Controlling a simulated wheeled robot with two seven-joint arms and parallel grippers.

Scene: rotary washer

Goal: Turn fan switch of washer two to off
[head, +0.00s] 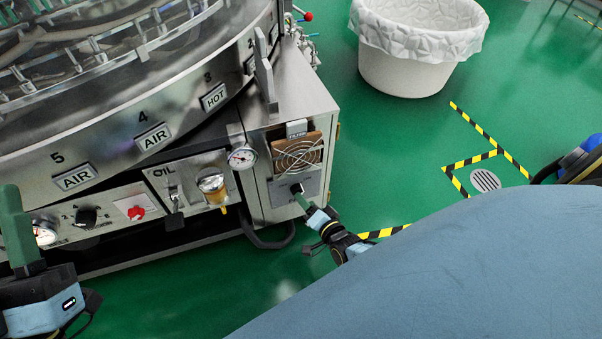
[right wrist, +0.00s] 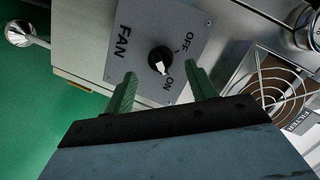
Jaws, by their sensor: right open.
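The fan switch (right wrist: 160,60) is a black round knob on a grey plate marked FAN, OFF and ON in the right wrist view. Its white pointer is turned toward ON. In the head view the switch plate (head: 312,186) sits low on the steel cabinet, below the fan grille, partly hidden by my right gripper (head: 303,199). My right gripper also shows in the right wrist view (right wrist: 160,78); its green fingers are open, one on each side of the knob's lower part, with nothing held. My left gripper (head: 16,230) is at the left edge; its finger gap is not clear.
The washer (head: 110,150) fills the upper left. The fan grille (head: 297,155) is above the switch, and a gauge (head: 242,157) and OIL panel (head: 165,172) are to its left. A white lined bin (head: 405,70) stands on the green floor, which is open right of the cabinet.

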